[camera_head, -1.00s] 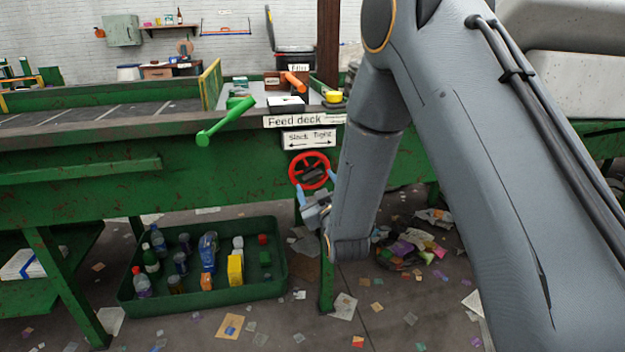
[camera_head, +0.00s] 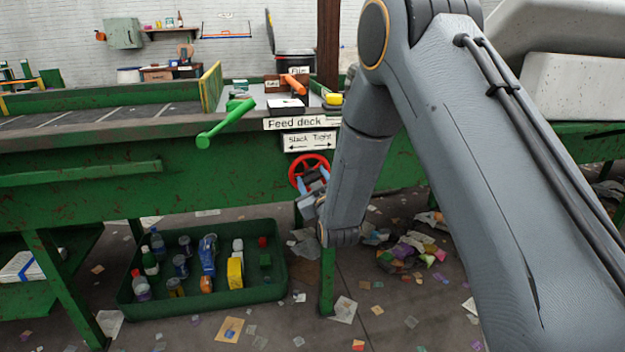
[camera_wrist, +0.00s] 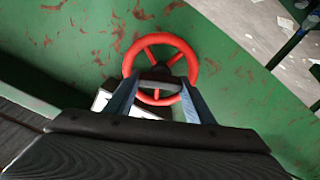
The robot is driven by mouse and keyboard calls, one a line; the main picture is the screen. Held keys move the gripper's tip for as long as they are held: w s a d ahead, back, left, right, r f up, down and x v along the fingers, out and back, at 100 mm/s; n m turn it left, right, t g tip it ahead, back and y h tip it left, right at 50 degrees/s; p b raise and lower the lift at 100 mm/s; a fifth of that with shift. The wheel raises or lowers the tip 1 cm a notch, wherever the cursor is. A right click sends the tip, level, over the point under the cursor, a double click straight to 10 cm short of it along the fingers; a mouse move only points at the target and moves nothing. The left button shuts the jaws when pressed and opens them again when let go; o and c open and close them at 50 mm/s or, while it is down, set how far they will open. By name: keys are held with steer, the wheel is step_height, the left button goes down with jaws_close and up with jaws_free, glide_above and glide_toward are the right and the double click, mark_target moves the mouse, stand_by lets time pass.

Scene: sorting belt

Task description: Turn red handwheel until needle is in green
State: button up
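The red handwheel (camera_head: 309,157) is on the green side of the feed deck, below a white "Slack Tight" sign (camera_head: 309,141) with arrows. My gripper (camera_head: 312,181) is in front of the wheel's lower half. In the wrist view, its two blue-grey fingers (camera_wrist: 160,97) are spread apart, with the red wheel (camera_wrist: 191,55) and its dark hub between and beyond them. The fingers overlap the rim's lower sides; I cannot tell whether they touch it. A white plate (camera_wrist: 104,101) is partly hidden behind the left finger. I see no gauge needle or green zone.
A green lever (camera_head: 228,121) sticks out from the deck left of the wheel. A green tray (camera_head: 215,291) with bottles and cans lies on the floor below. A table leg (camera_head: 328,285) stands under the wheel. Litter (camera_head: 412,246) is heaped to the right.

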steer(key=shift+n, duration=0.4)
steer(key=n+p, duration=0.1)
steer(key=n, duration=0.3)
steer(key=shift+n, duration=0.3)
steer(key=shift+a+f+n+p, duration=0.15)
steer(key=shift+n+p, duration=0.25)
steer(key=shift+n, duration=1.8)
steer(key=o, duration=1.1)
steer(key=shift+c, duration=0.2)
steer(key=v, duration=0.8)
